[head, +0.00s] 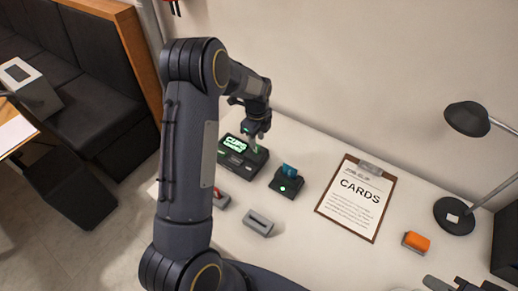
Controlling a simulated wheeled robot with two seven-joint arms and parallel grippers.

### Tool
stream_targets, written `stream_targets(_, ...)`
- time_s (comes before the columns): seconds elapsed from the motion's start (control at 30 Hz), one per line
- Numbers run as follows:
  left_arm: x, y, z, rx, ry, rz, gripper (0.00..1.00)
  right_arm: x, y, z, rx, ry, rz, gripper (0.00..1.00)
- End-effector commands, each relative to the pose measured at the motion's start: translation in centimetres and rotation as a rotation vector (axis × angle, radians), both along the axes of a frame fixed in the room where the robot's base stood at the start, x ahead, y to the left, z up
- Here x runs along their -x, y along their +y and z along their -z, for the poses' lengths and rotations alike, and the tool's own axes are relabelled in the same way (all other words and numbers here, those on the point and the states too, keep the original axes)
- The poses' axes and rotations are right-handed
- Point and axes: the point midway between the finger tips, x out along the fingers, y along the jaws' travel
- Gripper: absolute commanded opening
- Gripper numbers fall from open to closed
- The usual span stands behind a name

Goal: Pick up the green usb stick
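A small green piece, which looks like the green usb stick (254,149), shows at the right side of a black device (237,165) with a lit green display. My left gripper (256,136) points down right above this piece, at the device's back right. The fingers are small and dark here, so I cannot tell whether they are closed on the stick or apart from it. Part of my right gripper (455,285) shows at the bottom right edge, away from the device; its fingers are not clear.
A black reader (286,184) with a blue item stands right of the device. Grey slotted blocks (258,223) lie in front, one with a red piece (216,192). A clipboard (355,198), an orange block (416,241) and a lamp (455,216) are further right.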

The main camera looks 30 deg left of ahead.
Motion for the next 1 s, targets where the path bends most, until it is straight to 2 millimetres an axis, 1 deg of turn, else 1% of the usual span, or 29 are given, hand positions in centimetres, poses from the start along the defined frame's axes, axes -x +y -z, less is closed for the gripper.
stream_targets(0.03, 0.1, 0.0, 0.5, 0.001, 0.004, 0.000, 0.35, 0.0, 0.0, -0.5, 0.000, 0.000, 0.000, 0.26)
stream_targets(0.17, 0.1, 0.3, 2.4, 0.000, 0.006, -0.001, 0.35, 0.0, 0.0, -1.4, 0.000, 0.000, 0.000, 0.26)
stream_targets(0.2, 0.1, 0.3, 3.1, 0.001, 0.005, 0.000, 0.35, 0.0, 0.0, -1.5, 0.000, 0.000, 0.000, 0.26)
stream_targets(0.3, 0.0, 0.3, 4.2, 0.001, 0.003, 0.000, 0.35, 0.0, 0.0, -1.6, 0.000, 0.000, 0.000, 0.26)
stream_targets(0.4, 0.0, 0.3, 4.7, 0.001, 0.001, -0.001, 0.35, 0.0, 0.0, -1.7, 0.000, 0.000, 0.000, 0.26)
stream_targets(0.6, 0.0, 0.3, 4.8, 0.001, 0.000, -0.001, 0.35, 0.0, 0.0, -1.6, 0.000, 0.000, 0.000, 0.26)
stream_targets(0.87, 0.0, 0.3, 4.8, 0.001, 0.000, -0.001, 0.01, 0.0, 0.0, -1.6, 0.000, 0.000, 0.000, 0.26)
stream_targets(1.0, 0.0, 0.3, 4.7, 0.001, 0.000, -0.001, 0.00, 0.0, 0.0, -1.6, 0.000, 0.000, 0.000, 0.26)
